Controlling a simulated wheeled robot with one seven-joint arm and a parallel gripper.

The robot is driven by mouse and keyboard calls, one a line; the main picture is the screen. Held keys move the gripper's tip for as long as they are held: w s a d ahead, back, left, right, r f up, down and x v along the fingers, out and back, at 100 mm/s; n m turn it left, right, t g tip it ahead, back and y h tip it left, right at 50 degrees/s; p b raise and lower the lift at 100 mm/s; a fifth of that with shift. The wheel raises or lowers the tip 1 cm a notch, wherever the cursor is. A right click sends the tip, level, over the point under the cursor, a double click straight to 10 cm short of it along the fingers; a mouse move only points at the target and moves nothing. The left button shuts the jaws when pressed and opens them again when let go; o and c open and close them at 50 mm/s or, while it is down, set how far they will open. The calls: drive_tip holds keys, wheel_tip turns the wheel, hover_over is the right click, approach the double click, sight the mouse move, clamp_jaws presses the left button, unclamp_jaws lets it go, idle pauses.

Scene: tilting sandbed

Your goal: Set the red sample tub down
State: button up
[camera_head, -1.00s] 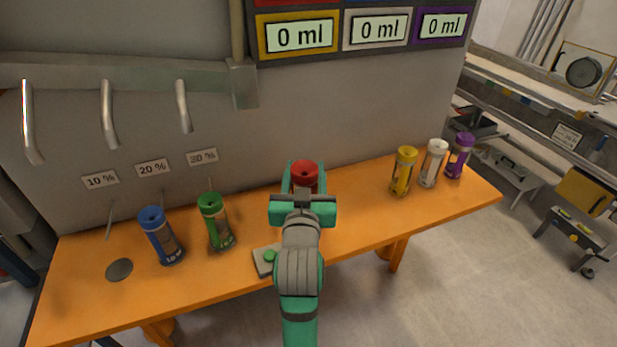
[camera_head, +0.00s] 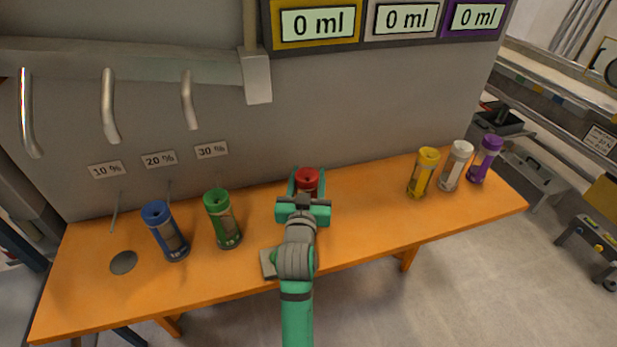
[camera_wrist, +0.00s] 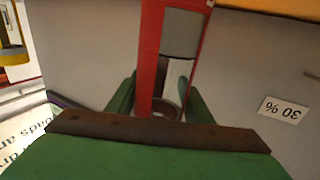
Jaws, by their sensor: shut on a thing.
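The red sample tub (camera_head: 307,179) is between the fingers of my gripper (camera_head: 306,187) in the head view, over the middle of the orange table (camera_head: 370,208). My gripper is shut on it. Its lower part is hidden by my gripper and wrist, so I cannot tell whether its base touches the table. In the wrist view the red tub (camera_wrist: 152,60) fills the upper middle, with a green finger on each side of it.
Blue (camera_head: 165,231) and green (camera_head: 222,218) tubs stand left. Yellow (camera_head: 423,172), white (camera_head: 456,166) and purple (camera_head: 485,159) tubs stand right. A small grey box (camera_head: 269,263) lies near the front edge. The tabletop right of my gripper is clear. A grey wall (camera_head: 200,120) rises behind.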

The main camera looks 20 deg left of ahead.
drive_tip(key=shift+s+f, duration=0.15)
drive_tip(key=shift+f, duration=0.2)
drive_tip(key=o, duration=1.3)
drive_tip(key=s, duration=0.4)
drive_tip(key=s+d, duration=0.1)
drive_tip(key=s, duration=0.3)
drive_tip(key=s+d, duration=0.1)
drive_tip(key=s, duration=0.2)
drive_tip(key=shift+s+d, duration=0.2)
drive_tip(key=shift+s, duration=0.2)
